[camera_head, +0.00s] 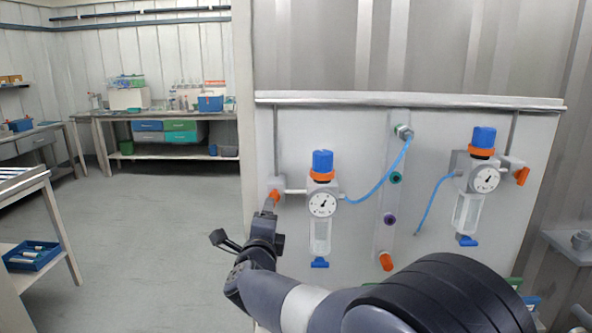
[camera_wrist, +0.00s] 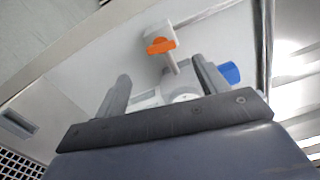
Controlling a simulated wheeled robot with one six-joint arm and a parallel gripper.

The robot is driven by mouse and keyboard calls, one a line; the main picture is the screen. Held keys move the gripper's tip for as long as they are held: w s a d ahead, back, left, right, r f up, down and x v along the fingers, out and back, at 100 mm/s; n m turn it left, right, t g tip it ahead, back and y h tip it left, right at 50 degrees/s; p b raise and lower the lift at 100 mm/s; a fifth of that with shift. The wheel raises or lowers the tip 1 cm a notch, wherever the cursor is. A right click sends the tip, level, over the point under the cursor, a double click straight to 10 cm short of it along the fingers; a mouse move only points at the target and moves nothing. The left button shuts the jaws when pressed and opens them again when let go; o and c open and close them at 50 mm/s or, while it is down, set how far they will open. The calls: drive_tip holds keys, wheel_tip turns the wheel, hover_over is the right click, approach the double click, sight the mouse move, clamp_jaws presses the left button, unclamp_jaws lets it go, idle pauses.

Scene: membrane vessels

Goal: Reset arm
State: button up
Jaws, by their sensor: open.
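My arm reaches up from the bottom of the head view, and my gripper (camera_head: 268,207) is at the left edge of the white panel. It is just below the orange valve handle (camera_head: 275,197) of the left regulator unit; whether they touch is unclear there. In the wrist view my gripper (camera_wrist: 161,70) has its two fingers apart with nothing held between them. The orange handle (camera_wrist: 161,46) lies beyond the fingertips, apart from them. The left regulator's blue knob (camera_wrist: 230,72) shows beside the right finger.
The panel (camera_head: 350,240) carries a left gauge (camera_head: 322,204), a right gauge (camera_head: 485,179) and a blue hose (camera_head: 383,183). The right unit has an orange handle (camera_head: 522,176). A shelf cart (camera_head: 50,215) stands at left. Open floor (camera_head: 150,240) lies between them.

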drive_tip(key=w+p, duration=0.2)
drive_tip(key=w, duration=0.8)
drive_tip(key=shift+s+d+r+m+b, duration=0.15)
drive_tip(key=shift+s+m, duration=0.65)
drive_tip(key=shift+m, duration=1.9)
drive_tip(key=shift+s+f+m+b, duration=0.15)
drive_tip(key=shift+s+m, duration=0.7)
drive_tip(key=shift+m, duration=1.85)
drive_tip(key=shift+s+d+r+m+b, duration=0.15)
drive_tip(key=shift+s+m, duration=0.65)
drive_tip(key=shift+m, duration=1.9)
